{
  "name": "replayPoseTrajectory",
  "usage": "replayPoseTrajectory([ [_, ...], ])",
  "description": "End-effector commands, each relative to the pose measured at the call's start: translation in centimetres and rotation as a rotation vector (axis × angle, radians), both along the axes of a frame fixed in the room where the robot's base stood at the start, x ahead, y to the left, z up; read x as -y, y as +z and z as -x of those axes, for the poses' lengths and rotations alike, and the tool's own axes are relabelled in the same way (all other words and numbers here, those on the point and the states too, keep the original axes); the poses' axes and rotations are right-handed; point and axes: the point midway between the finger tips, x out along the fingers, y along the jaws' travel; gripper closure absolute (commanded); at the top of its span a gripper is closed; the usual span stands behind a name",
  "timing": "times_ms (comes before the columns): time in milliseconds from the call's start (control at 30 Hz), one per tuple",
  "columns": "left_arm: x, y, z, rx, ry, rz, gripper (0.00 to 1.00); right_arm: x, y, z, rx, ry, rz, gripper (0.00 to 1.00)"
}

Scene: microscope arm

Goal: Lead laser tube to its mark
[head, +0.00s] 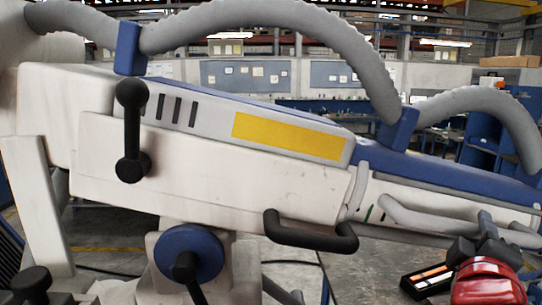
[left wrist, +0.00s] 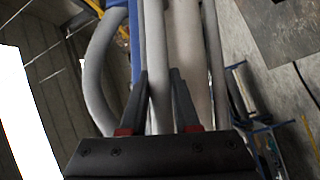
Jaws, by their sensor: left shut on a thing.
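The laser tube seems to be a grey tube (head: 425,221) that runs along the lower right side of the white and blue microscope arm (head: 210,170). In the left wrist view a grey tube (left wrist: 156,60) passes between the fingers of my left gripper (left wrist: 158,85), which is shut on it. In the head view my left gripper (head: 487,228) shows at the lower right, at this tube, its fingertips partly hard to make out. My right gripper is not in view.
Thick grey hoses (head: 270,15) loop over the arm through blue clips (head: 129,48). Other hoses (left wrist: 98,75) run close beside the gripper. A black handle (head: 310,235) juts below the arm. A black case with pale and orange pieces (head: 428,280) lies at the lower right.

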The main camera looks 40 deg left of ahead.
Motion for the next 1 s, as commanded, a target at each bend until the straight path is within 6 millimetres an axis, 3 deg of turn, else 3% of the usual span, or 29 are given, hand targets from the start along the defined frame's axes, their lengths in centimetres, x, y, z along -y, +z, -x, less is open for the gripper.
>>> replayPoseTrajectory([
  [1000, -2.0, 0.6, 1.8, -0.001, 0.004, 0.001, 1.0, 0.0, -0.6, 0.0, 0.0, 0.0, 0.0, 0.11],
])
